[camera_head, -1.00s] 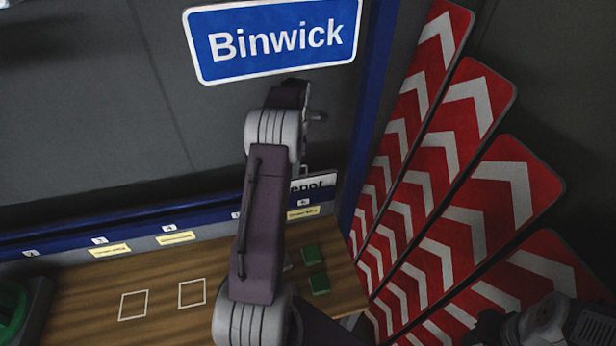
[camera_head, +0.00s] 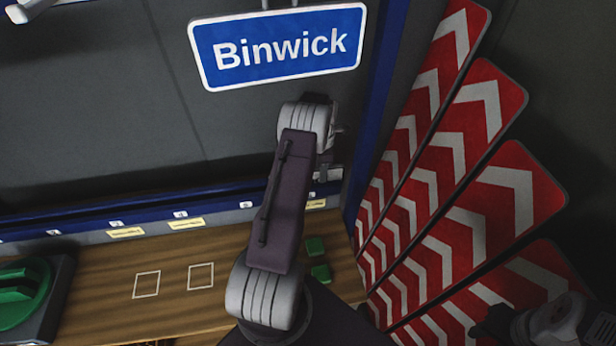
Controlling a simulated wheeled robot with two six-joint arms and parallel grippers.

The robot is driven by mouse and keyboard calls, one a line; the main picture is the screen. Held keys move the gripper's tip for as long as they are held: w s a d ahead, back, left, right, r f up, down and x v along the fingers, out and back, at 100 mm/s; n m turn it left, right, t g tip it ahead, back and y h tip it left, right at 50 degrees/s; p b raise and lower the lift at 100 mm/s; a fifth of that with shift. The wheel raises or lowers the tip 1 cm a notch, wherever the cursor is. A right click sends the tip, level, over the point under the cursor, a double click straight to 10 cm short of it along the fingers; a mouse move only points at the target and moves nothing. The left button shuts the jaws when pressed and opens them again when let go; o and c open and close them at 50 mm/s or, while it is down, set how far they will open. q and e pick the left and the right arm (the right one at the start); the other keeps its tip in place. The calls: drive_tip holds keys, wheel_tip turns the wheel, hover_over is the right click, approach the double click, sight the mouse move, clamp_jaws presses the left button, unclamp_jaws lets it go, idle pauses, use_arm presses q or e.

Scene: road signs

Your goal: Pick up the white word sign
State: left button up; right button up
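My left arm reaches up the middle of the view and bends at a pale wrist joint above the sign. Its gripper is close to the sign but mostly hidden behind the arm, so I cannot tell whether the fingers touch it. Part of my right arm shows at the bottom right corner; its finger state is unclear.
A blue Binwick sign (camera_head: 278,46) hangs above. Several red chevron boards (camera_head: 478,215) lean along the right. The wooden bench (camera_head: 185,310) has two white outlined squares, green blocks (camera_head: 321,274) and a green round piece (camera_head: 22,292) at left. Small labels line the blue rail (camera_head: 150,217).

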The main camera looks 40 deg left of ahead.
use_arm(q)
drive_tip(key=shift+s+a+f, duration=0.15)
drive_tip(key=shift+s+f, duration=0.05)
drive_tip(key=shift+w, duration=0.1)
clamp_jaws()
idle(1.2)
